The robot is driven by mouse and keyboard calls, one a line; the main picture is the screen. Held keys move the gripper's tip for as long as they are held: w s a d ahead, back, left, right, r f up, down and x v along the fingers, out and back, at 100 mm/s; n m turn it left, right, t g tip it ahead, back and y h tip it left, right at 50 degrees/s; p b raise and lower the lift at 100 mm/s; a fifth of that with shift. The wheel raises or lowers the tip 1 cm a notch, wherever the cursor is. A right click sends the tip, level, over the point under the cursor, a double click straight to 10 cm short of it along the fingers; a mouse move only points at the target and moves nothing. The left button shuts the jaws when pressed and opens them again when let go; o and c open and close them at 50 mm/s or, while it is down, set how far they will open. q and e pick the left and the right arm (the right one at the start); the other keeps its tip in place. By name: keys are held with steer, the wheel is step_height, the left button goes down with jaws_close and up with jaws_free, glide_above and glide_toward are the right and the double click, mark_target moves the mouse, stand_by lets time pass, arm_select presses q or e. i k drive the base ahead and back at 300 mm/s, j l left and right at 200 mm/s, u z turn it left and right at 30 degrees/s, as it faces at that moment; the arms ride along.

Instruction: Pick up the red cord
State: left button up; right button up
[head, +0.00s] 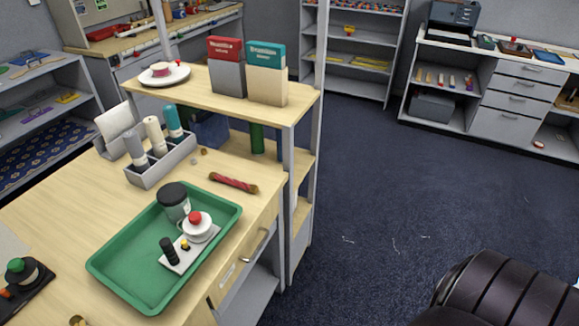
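The red cord (233,183) looks like a short red twisted bundle with tan ends. It lies on the light wooden tabletop (60,215), behind the green tray and close to the table's right edge. Nothing lies on top of it and it is apart from the tray. Neither of my grippers shows in the head view.
A green tray (118,262) holds a dark-lidded jar (175,203) and a white piece with a red knob (197,225). A grey caddy (163,170) with several bottles stands left of the cord. A raised shelf (220,100) rises behind. A black ribbed shape (505,292) fills the lower right.

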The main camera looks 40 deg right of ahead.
mark_target(233, 182)
steer(key=z, duration=0.7)
